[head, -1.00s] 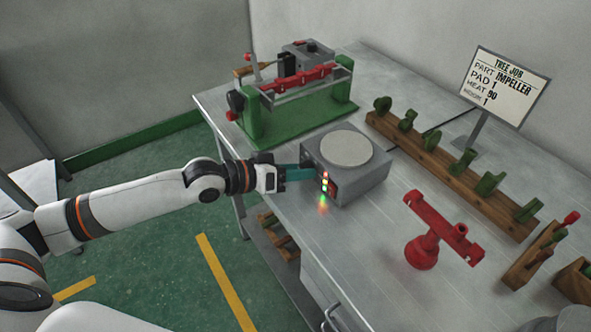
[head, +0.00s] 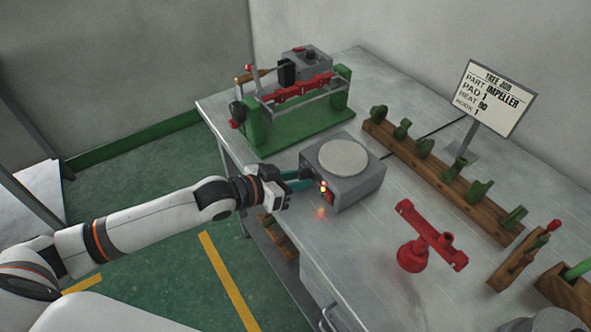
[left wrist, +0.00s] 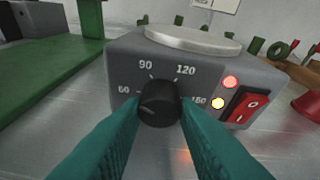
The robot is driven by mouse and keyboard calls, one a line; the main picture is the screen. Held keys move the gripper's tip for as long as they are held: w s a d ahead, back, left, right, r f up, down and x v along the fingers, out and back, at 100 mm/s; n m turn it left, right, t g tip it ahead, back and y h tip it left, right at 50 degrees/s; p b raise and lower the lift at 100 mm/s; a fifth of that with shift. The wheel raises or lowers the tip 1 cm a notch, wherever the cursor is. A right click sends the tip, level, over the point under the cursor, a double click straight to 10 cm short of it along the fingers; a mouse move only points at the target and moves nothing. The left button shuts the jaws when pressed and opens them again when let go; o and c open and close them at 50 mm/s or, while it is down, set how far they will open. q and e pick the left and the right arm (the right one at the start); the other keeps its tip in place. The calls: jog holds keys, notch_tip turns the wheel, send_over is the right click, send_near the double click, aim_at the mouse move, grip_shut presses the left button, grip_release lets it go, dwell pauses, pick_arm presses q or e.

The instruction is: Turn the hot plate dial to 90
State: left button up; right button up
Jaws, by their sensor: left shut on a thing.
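The grey hot plate (head: 352,187) stands on the metal bench with a round pale top. In the left wrist view, its front (left wrist: 205,75) shows a black dial (left wrist: 160,104), with 60 to its left, 90 at upper left, 120 at upper right and 150 to its right. A short pale mark on the dial's face sits on its left side, towards the 60 side. My left gripper (head: 301,180) has its teal fingers (left wrist: 160,125) shut on the dial from the front. In the head view the fingers hide the dial. My right gripper is out of view.
A red lamp, a yellow lamp and a red rocker switch (left wrist: 243,107) sit right of the dial. A green-based machine (head: 290,125) stands behind left. A wooden rack (head: 450,185), red stand (head: 425,240) and sign (head: 496,97) reading HEAT 90 are to the right.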

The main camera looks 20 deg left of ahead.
pick_arm(q)
jog(key=shift+s+d+m+t+y+p, duration=0.1)
jog(key=shift+m+t+y+p, duration=0.5)
jog(key=shift+m+p, duration=0.45)
jog(key=shift+f+m+t+y, duration=0.1)
jog(key=shift+m+t+y, duration=0.35)
jog(key=shift+m, duration=0.7)
jog(key=o, duration=1)
jog(key=shift+b+v, duration=0.5)
jog(key=shift+v, duration=5.55)
